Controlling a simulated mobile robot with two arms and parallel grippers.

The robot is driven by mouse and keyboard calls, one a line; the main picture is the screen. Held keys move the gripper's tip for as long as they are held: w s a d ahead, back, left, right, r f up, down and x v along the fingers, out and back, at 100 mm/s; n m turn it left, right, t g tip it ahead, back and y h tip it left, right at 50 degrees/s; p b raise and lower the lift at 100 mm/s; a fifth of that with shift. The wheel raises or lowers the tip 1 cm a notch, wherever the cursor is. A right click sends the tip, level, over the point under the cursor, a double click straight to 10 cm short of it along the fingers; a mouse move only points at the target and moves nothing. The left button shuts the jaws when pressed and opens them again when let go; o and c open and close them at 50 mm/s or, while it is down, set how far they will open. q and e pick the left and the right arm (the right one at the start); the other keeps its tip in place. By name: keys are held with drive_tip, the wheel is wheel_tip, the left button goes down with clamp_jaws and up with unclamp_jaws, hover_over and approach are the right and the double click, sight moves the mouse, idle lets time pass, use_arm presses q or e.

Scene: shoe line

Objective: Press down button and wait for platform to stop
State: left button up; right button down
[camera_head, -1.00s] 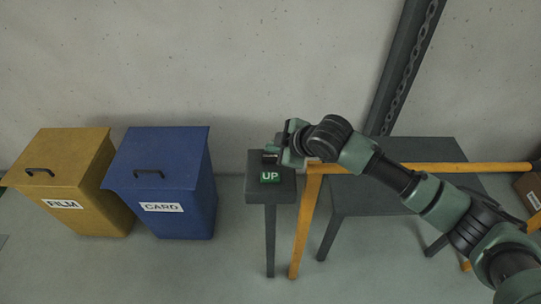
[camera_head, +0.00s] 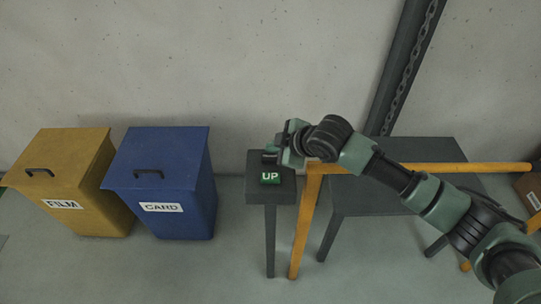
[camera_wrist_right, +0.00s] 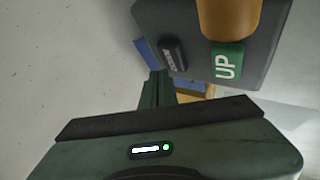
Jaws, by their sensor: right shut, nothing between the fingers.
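A small dark button stand (camera_head: 284,189) stands left of the orange rail. Contact cannot be told. A dark grey flat surface (camera_head: 400,190) lies behind the rail; I cannot tell if it is the platform. My left gripper is not in view.
An orange rail (camera_head: 450,167) runs right from beside the stand, with a post (camera_head: 304,225) at its left end. A blue CARD bin (camera_head: 170,175) and a yellow FILM bin (camera_head: 75,165) stand left. A dark mast with a chain (camera_head: 405,65) rises behind.

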drive_tip(key=shift+f, duration=0.1)
idle(0.5)
drive_tip(key=shift+f, duration=0.3)
